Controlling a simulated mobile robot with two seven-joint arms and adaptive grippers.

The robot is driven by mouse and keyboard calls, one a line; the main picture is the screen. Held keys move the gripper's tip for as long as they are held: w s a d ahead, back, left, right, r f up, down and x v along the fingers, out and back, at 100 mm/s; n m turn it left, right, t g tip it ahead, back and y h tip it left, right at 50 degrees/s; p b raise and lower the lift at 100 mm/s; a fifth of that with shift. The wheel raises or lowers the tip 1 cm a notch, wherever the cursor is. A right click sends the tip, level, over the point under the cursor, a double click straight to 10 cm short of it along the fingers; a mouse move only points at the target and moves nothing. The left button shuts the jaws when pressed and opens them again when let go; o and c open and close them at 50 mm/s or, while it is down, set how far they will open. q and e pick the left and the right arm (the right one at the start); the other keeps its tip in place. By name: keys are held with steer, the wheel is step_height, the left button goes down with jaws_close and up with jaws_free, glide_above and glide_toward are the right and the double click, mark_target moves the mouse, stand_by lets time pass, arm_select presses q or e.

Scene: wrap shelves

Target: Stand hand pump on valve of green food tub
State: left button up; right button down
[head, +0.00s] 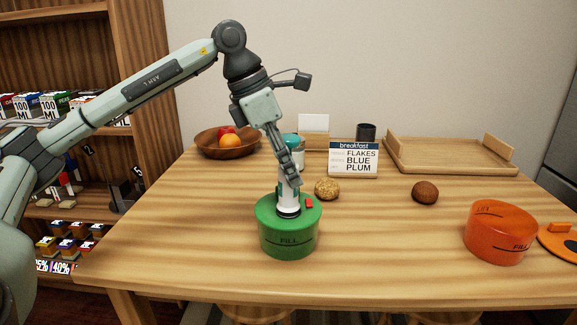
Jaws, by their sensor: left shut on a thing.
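The green food tub (290,240) stands upright near the front middle of the table, with "FILL" and a line on its side. A small red piece (309,203) sits on its lid. The hand pump (289,203), white with a dark base, is upright over the middle of the lid. Its base appears to meet the lid, and the valve under it is hidden. My left gripper (289,176) points down from above and is shut on the pump's upper part. My right gripper is not in view.
An orange tub (500,232) and its lid (560,240) are at the right. The table's front left is clear.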

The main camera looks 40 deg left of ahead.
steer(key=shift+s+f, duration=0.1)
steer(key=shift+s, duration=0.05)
arm_select(q)
steer(key=shift+f, duration=0.15)
steer(key=o, duration=1.2)
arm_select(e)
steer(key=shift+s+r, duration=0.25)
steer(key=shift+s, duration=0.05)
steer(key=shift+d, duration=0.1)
arm_select(q)
steer(key=shift+r, duration=0.3)
steer(key=v, duration=1.1)
steer(key=shift+s+r+p, duration=0.1)
steer(key=shift+r+p, duration=0.25)
steer(key=shift+r, duration=0.05)
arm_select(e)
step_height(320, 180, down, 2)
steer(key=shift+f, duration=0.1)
